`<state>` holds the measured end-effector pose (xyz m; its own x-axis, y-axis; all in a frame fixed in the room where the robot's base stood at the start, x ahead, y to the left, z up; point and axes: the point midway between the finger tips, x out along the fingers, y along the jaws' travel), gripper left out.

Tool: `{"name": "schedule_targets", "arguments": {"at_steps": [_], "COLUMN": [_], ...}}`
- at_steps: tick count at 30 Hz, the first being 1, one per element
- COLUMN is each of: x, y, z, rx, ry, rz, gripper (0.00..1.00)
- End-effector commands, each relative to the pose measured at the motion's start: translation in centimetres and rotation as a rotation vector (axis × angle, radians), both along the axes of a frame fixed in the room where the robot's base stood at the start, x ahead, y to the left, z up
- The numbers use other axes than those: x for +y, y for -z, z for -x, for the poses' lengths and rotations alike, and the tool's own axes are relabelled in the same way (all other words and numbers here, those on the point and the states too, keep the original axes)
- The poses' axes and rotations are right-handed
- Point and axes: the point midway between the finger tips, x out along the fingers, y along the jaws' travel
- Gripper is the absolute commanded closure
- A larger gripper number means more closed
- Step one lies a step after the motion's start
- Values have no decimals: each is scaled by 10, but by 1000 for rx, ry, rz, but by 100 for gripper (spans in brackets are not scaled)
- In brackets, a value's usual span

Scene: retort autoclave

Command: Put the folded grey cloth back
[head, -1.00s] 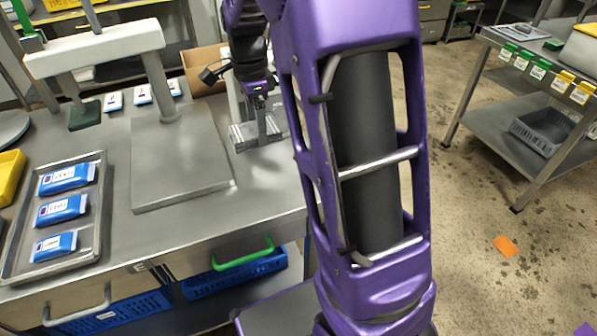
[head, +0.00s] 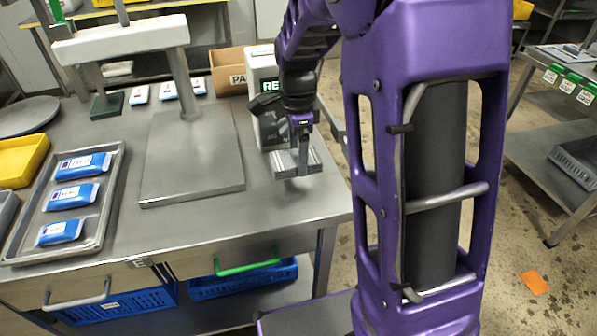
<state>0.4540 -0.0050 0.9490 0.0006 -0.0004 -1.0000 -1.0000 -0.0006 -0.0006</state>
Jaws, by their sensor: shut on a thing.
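The folded grey cloth (head: 285,163) is a small striped grey block at the right end of the steel table (head: 215,222). My gripper (head: 303,160) points down over it and is shut on it. The cloth is close to the tabletop; I cannot tell whether it touches. Behind it stands a white box marked "RE" (head: 263,88), partly hidden by my arm.
A steel plate stand (head: 190,165) is left of the cloth. A metal tray (head: 22,222) with several blue pouches (head: 73,194) lies further left. A cardboard box (head: 228,75) is at the back. The front right tabletop is clear.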

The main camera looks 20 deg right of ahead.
Motion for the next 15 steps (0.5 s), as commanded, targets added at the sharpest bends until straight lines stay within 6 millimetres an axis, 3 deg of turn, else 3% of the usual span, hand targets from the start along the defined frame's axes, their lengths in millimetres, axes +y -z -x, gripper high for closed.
{"name": "schedule_targets", "arguments": {"at_steps": [7,15], "x": [0,0], "y": [41,47], "z": [0,0], "rx": [3,0], "ry": [1,1], "rz": [-1,-1], "gripper": [72,72]}}
